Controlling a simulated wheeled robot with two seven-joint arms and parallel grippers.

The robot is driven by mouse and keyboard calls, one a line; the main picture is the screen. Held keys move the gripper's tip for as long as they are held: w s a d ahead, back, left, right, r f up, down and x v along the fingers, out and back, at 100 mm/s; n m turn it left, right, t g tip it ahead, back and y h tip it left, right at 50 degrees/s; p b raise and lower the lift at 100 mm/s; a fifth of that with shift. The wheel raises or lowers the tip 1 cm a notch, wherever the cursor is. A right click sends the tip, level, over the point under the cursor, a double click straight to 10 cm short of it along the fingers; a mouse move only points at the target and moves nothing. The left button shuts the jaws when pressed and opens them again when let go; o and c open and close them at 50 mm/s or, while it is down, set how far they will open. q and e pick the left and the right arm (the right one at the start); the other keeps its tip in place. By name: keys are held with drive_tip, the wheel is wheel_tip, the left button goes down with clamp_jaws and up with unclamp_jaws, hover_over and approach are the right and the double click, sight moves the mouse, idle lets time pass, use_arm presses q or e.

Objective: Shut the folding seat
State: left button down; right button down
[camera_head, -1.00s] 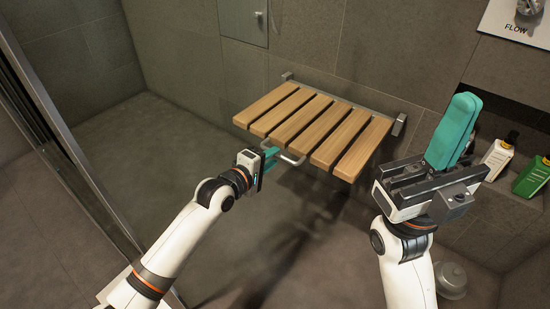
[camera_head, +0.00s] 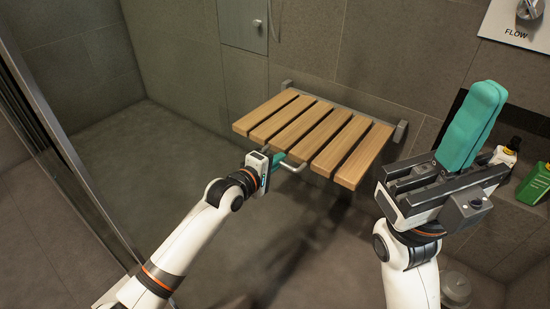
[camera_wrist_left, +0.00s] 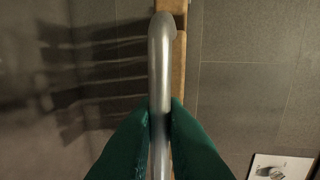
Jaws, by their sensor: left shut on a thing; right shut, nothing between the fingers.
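The folding seat (camera_head: 310,132) has several wooden slats and is mounted on the tiled wall. It is folded down and lies about level. A grey metal handle (camera_head: 295,167) sticks out from its front edge. My left gripper (camera_head: 277,160) is at the front left of the seat, shut on this handle. In the left wrist view, the handle (camera_wrist_left: 160,70) runs up between the teal fingers (camera_wrist_left: 162,120), with the wooden edge (camera_wrist_left: 180,75) behind it. My right gripper (camera_head: 470,125) is raised to the right of the seat, apart from it, with its teal fingers together and nothing between them.
A wall niche at the right holds a green bottle (camera_head: 535,183) and a pale bottle (camera_head: 503,155), partly behind my right gripper. A glass panel frame (camera_head: 70,150) stands at the left. A metal wall hatch (camera_head: 243,24) is above the seat.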

use_arm(q)
drive_tip(key=shift+r, duration=0.3)
